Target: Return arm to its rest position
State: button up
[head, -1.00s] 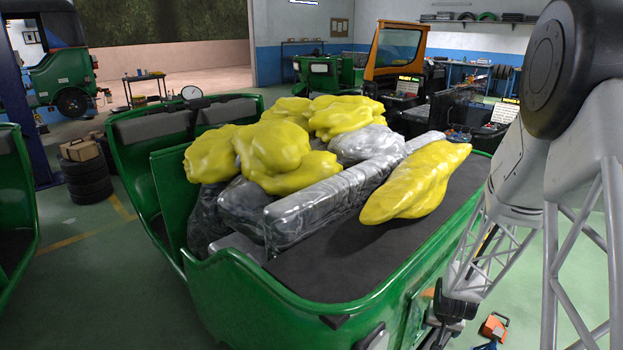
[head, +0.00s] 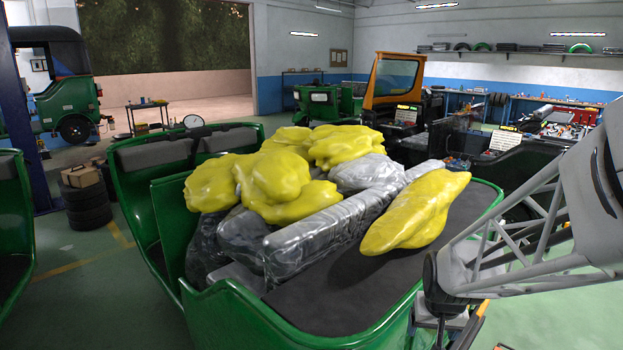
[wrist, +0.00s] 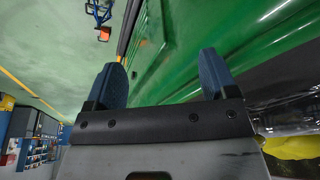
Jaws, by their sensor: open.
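My gripper (wrist: 163,82) shows in the wrist view with its two blue fingers spread apart and nothing between them. Behind the fingers is the green side of the rickshaw body (wrist: 185,50); whether they touch it I cannot tell. In the head view my arm is at the right edge, folded low beside the green rickshaw (head: 255,322). The gripper's fingertips are hidden or out of frame there. A yellow bag (head: 417,213) lies on the dark rear deck of the rickshaw, apart from my arm.
More yellow bags (head: 272,170) and grey wrapped bundles (head: 325,213) are piled in the rickshaw. Another green rickshaw part (head: 15,235) stands at the left. Stacked tyres (head: 90,203) stand behind. Green floor (wrist: 65,45) is open beside the rickshaw in the wrist view.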

jog(key=s+a+r+n, duration=0.1)
jog(key=s+a+r, duration=0.2)
jog(key=s+r, duration=0.3)
jog(key=s+a+r+n, duration=0.1)
jog(key=s+a+r, duration=0.3)
jog(key=s, duration=0.9)
notch_tip(320, 180, up, 3)
jog(key=shift+f, duration=0.1)
